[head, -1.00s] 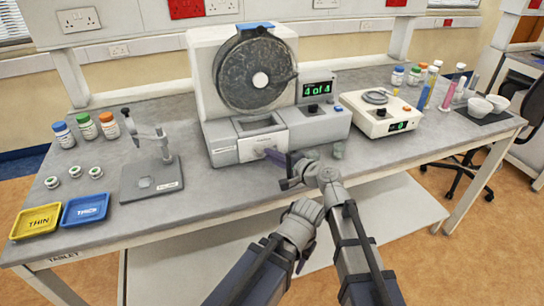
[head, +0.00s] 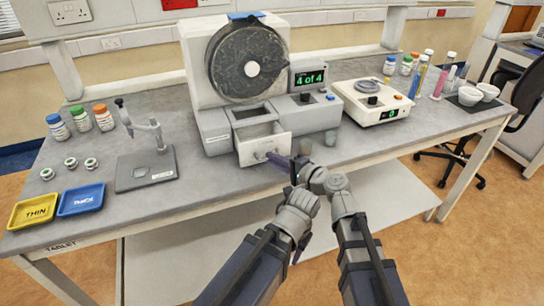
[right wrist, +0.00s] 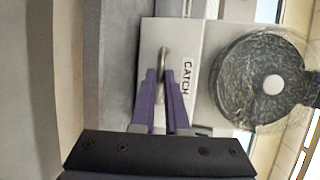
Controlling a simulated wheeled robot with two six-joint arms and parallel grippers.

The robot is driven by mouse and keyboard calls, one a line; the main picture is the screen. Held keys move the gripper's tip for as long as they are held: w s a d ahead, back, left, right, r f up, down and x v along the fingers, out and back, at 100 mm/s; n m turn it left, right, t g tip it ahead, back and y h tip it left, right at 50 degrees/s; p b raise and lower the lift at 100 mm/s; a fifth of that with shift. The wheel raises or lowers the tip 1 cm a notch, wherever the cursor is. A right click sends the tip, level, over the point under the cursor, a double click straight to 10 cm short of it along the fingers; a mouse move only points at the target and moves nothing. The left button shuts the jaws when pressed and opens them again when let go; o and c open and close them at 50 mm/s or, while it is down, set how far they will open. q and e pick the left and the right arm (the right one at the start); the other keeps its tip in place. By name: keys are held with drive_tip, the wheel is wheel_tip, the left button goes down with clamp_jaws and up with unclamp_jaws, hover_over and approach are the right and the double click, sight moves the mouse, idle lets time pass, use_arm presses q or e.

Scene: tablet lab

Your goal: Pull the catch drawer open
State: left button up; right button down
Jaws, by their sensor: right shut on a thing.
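The catch drawer (head: 265,147) is in the lower front of the tablet machine (head: 213,125) and stands partly out, with its open compartment showing from above in the head view. In the right wrist view its pale front (right wrist: 184,45) bears a CATCH label (right wrist: 187,77). My right gripper (head: 270,156) has its purple fingers shut on the drawer's metal handle (right wrist: 163,60); the gripper also shows in the right wrist view (right wrist: 161,78). The fingers sit on both sides of the handle.
A test stand (head: 146,165), a yellow tray (head: 33,211) and a blue tray (head: 82,200) are at left. Space before the drawer is free except for my arms.

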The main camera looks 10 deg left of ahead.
drive_tip(key=c, duration=0.9)
unclamp_jaws()
